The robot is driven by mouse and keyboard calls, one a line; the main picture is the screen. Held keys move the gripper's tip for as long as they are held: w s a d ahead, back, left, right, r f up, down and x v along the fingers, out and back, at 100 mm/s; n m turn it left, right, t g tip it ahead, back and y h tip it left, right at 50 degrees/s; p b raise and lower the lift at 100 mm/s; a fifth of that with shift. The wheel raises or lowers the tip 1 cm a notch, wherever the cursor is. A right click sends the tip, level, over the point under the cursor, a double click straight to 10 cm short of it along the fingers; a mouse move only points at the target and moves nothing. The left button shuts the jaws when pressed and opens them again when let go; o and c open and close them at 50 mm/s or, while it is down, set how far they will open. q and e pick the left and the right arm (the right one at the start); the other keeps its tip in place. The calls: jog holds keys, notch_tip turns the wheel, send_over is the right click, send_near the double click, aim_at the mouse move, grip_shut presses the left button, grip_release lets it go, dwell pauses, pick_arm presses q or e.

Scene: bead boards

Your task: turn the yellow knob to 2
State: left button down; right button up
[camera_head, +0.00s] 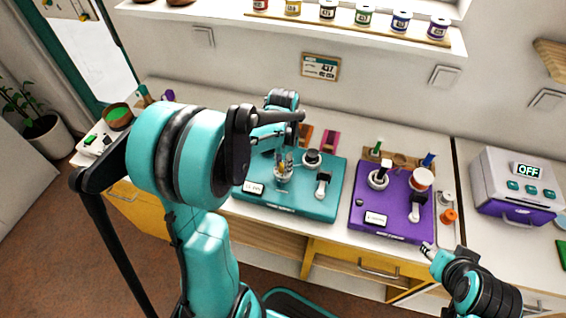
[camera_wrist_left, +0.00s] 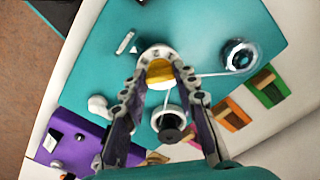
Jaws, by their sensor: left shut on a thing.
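The yellow knob (camera_wrist_left: 160,72) sits in a pale round base on the teal board (camera_wrist_left: 205,28) and shows between my left fingertips in the left wrist view. My left gripper (camera_wrist_left: 163,78) is shut on it from above, one finger on each side. In the head view my left gripper (camera_head: 284,166) reaches down onto the teal board (camera_head: 335,178), and its fingers largely hide the knob. The number marks around the knob are too small or covered to read. My right gripper (camera_head: 428,249) hangs in front of the counter, apart from the boards; its finger opening is unclear.
On the teal board stand a dark round knob (camera_head: 312,158) and a white-handled lever (camera_head: 322,186). A purple board (camera_head: 362,220) with several fittings lies to the right. A grey and purple box (camera_head: 510,175) reading OFF stands at the far right. Small coloured blocks lie behind the teal board.

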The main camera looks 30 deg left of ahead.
pick_arm(q)
jog(key=n, duration=0.3)
jog(key=shift+n, duration=2.3)
jog(key=c, duration=1.2)
grip_release()
jog(key=shift+o, duration=0.2)
notch_tip(320, 180, up, 12)
